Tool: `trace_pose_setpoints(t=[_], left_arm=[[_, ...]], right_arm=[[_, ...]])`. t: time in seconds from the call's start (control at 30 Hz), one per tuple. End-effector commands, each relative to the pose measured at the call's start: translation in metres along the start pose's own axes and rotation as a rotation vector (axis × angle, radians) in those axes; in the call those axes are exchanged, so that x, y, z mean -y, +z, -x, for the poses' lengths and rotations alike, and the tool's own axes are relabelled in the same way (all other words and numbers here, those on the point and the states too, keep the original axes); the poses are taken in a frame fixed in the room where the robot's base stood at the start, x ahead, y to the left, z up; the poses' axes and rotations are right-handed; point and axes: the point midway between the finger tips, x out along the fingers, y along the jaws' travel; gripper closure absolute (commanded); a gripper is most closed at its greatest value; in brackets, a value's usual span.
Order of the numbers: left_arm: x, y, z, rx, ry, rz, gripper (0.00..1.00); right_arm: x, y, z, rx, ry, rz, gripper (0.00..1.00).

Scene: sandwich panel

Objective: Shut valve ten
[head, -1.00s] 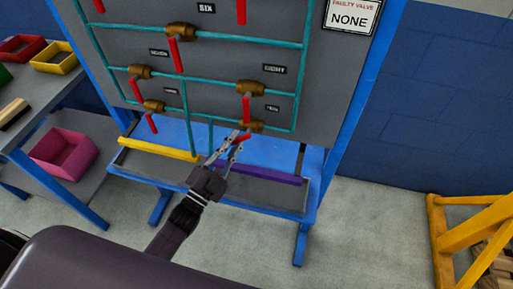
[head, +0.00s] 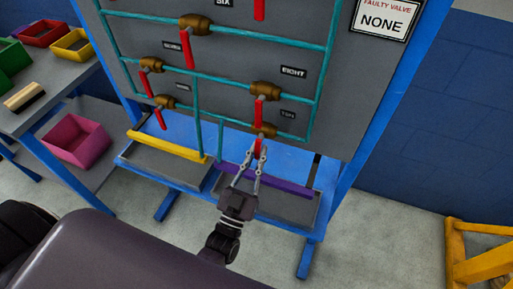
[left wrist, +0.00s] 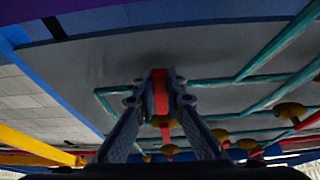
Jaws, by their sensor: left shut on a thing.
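Valve ten is the lowest right brass valve (head: 265,130) on the panel, beside the label TEN (head: 287,115). Its red handle (head: 259,147) points down, across the near-horizontal teal pipe. My left gripper (head: 253,160) is shut on this handle from below. In the left wrist view the red handle (left wrist: 160,92) stands between the two fingertips (left wrist: 160,84), with the brass body (left wrist: 163,122) just beyond. The fingers hide part of the handle. My right gripper is not in view.
Valve EIGHT (head: 266,89) is close above, its red handle hanging down. A purple bar (head: 281,187) and a yellow bar (head: 165,145) edge the shelf below the panel. Coloured bins stand on the left table (head: 58,88). A yellow frame (head: 480,262) stands at right.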

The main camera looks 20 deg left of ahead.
Motion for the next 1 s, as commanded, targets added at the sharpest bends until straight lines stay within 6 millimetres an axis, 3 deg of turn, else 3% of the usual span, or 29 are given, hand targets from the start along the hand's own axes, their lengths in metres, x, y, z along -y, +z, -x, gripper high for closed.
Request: trace_pose_setpoints(t=[0.67,0.7,0.83,1.0], left_arm=[[-0.0040,-0.0003,0.0028,0.003,-0.024,0.062,1.00],[-0.0040,-0.0003,0.0028,0.003,-0.024,0.063,0.88],[-0.0039,-0.0005,0.0027,0.002,-0.024,0.061,0.73],[-0.0035,-0.0007,0.0025,0.002,-0.024,0.059,0.71]], right_arm=[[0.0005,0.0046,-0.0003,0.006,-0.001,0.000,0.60],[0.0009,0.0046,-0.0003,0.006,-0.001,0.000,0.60],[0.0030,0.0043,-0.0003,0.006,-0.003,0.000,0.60],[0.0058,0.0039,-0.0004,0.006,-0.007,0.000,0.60]])
